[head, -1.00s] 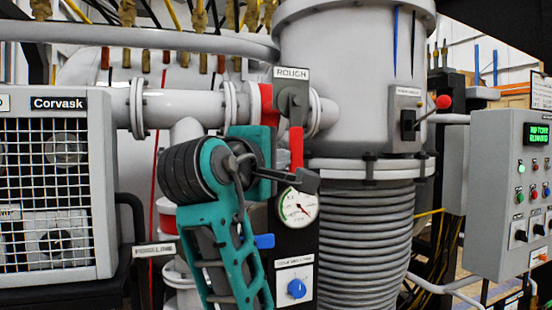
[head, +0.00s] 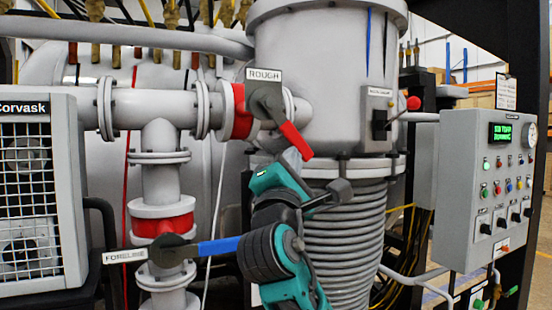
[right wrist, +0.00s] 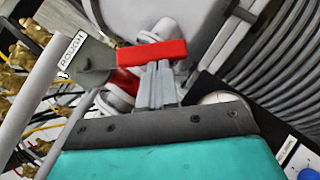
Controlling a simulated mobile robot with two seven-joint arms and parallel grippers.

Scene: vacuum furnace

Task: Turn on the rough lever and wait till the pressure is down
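The rough lever is a grey valve arm labelled ROUGH (head: 265,100) with a red handle (head: 295,140) slanting down to the right. In the right wrist view the red handle (right wrist: 155,53) lies across the fingertips. My right gripper (head: 294,158) is just below the handle's lower end. Its grey fingers (right wrist: 160,72) are together, with no handle visible between them; their tips meet or overlap the handle's edge, and contact is hard to tell. The pressure gauge dial is not readable in either view. My left gripper is out of view.
The foreline lever has a blue handle (head: 218,246) pointing right, left of my right arm. A control panel (head: 470,190) with a green display (head: 503,133) stands at the right. A red-knobbed lever (head: 413,103) is on the chamber. A ribbed column (head: 350,240) stands behind my arm.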

